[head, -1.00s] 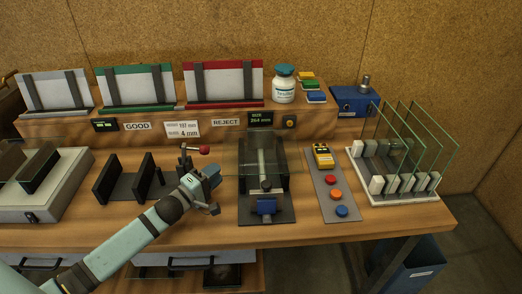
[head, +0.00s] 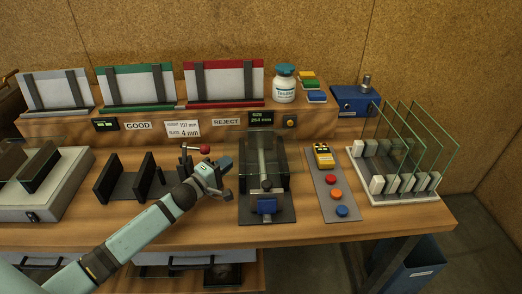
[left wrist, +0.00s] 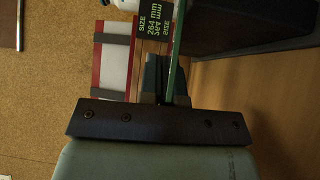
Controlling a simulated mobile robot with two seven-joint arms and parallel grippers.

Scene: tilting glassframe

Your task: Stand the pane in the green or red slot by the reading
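My left gripper (head: 226,179) is just left of the dark measuring fixture (head: 267,214). In the left wrist view the glass pane (left wrist: 178,45) shows nearly edge-on as a green line running between the fingers, which look closed on it. In the head view the clear pane is hard to make out against the fixture. The size display (head: 261,118) reads 264 mm in the wrist view (left wrist: 155,22), mirrored in the glass. The green slot rack (head: 135,69) stands above the GOOD label (head: 137,126). The red slot rack (head: 224,66) stands above REJECT (head: 226,122). My right gripper is not in view.
A white rack (head: 408,196) of upright panes stands at the right. A button panel (head: 332,190) lies between it and the fixture. Black uprights (head: 107,180) and a red-knobbed lever (head: 204,149) are left of the fixture. A bottle (head: 284,86) stands on the shelf.

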